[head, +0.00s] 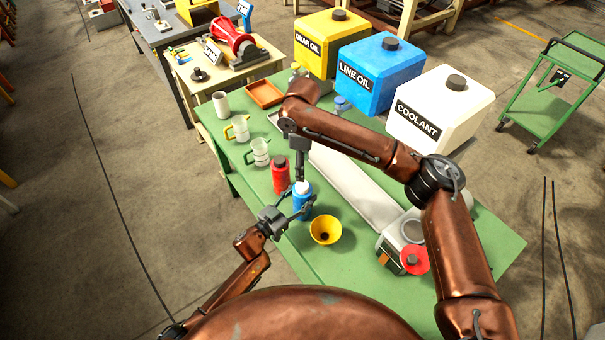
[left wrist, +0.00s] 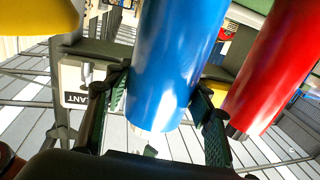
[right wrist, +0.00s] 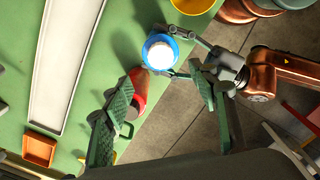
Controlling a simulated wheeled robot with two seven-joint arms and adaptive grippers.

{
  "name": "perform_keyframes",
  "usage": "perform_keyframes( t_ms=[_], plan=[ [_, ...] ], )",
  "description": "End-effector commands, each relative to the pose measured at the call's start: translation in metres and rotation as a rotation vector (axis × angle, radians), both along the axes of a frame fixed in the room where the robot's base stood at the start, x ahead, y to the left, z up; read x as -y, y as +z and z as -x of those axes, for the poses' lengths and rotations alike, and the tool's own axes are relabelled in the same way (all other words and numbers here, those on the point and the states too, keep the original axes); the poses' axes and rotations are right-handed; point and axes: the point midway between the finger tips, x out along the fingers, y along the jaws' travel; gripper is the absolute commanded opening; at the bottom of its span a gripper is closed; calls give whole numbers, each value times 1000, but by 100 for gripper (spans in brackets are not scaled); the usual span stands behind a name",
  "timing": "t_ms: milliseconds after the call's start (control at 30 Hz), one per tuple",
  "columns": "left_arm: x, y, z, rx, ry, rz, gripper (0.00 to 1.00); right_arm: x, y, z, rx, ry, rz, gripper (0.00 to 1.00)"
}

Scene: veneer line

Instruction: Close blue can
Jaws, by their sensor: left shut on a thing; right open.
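The blue can (head: 303,206) stands upright near the front edge of the green table, with a round white top. My left gripper (head: 290,211) is shut on its side. The left wrist view shows the blue body (left wrist: 178,60) between the two fingers. My right gripper (head: 300,177) is above the can, pointing down. In the right wrist view its fingers (right wrist: 160,92) are apart, and the can's white top (right wrist: 160,53) sits inside a blue rim beyond them. I cannot tell whether the white part is a seated cap. The right gripper's tips are partly unclear in the head view.
A red can (head: 280,176) stands close behind the blue one. A yellow funnel (head: 325,230) is to its right. Cups (head: 260,153), a long white tray (head: 350,188) and a device with a red disc (head: 412,259) are also on the table (head: 300,262). Large oil containers (head: 380,75) stand behind.

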Motion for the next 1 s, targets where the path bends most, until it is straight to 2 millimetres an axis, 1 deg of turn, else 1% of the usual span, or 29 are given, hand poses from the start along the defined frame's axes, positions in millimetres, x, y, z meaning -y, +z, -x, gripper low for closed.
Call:
perform_keyframes(
  t_ms=[33,167,467,500,767,1000],
  plan=[
    [0,0,0,0,0,0,0,0,6,0,1,-1,-1,54],
    [0,0,0,0,0,0,0,0,13,0,-1,-1,-1,54],
    [0,0,0,0,0,0,0,0,15,0,-1,-1,0,54],
    [0,0,0,0,0,0,52,0,15,0,-1,-1,0,54],
    [0,0,0,0,0,0,70,0,15,0,-1,-1,0,54],
    [0,0,0,0,0,0,70,0,15,0,-1,-1,0,54]
  ],
)
